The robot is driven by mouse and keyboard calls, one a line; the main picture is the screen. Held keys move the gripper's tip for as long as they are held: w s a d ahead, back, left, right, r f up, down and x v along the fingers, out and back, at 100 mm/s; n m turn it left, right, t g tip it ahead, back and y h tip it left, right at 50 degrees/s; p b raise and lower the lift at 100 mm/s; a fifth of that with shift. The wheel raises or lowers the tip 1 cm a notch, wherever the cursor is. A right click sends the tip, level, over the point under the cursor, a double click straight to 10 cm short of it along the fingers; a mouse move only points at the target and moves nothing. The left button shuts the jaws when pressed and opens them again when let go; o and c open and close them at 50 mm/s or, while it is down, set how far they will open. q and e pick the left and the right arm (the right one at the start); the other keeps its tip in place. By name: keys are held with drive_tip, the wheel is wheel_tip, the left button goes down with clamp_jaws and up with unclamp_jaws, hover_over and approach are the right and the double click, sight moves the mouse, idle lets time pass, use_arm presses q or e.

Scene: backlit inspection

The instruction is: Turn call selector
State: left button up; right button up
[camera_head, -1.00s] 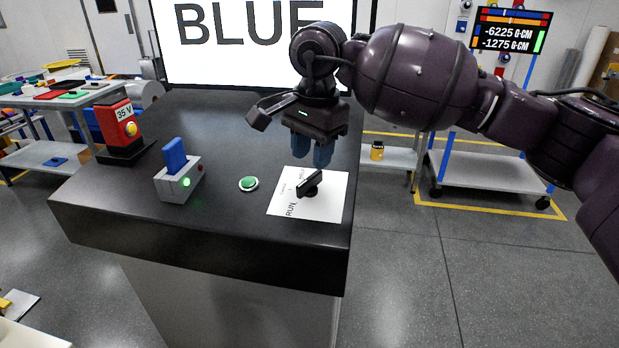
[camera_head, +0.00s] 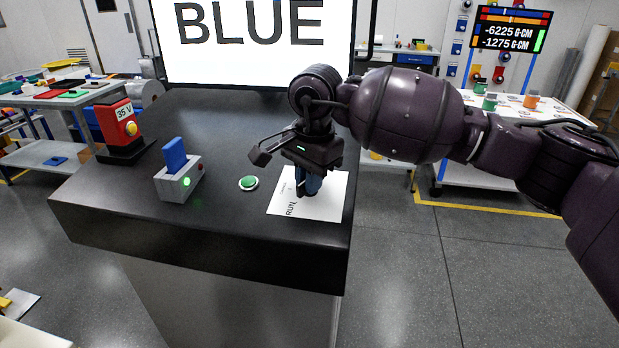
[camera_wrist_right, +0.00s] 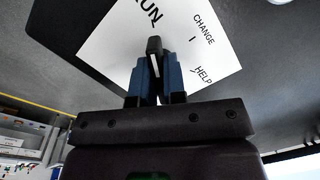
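The call selector is a black knob (camera_wrist_right: 154,46) with a white pointer line, mounted on a white card (camera_head: 338,196) marked RUN, CHANGE and HELP. In the right wrist view, the knob's end points roughly toward RUN. My right gripper (camera_head: 305,190) is down over the card, and its blue fingers hide most of the knob in the head view. In the right wrist view, the fingers (camera_wrist_right: 158,72) stand on both sides of the knob. Whether they press on it is unclear. My left gripper is not in view.
A green button (camera_head: 248,183) lies left of the card. A grey box with a blue lever (camera_head: 176,177) and a red device marked 35 V (camera_head: 120,123) stand farther left. The dark counter's edge (camera_head: 349,230) is close on the right. A screen (camera_head: 250,40) reads BLUE.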

clamp_jaws()
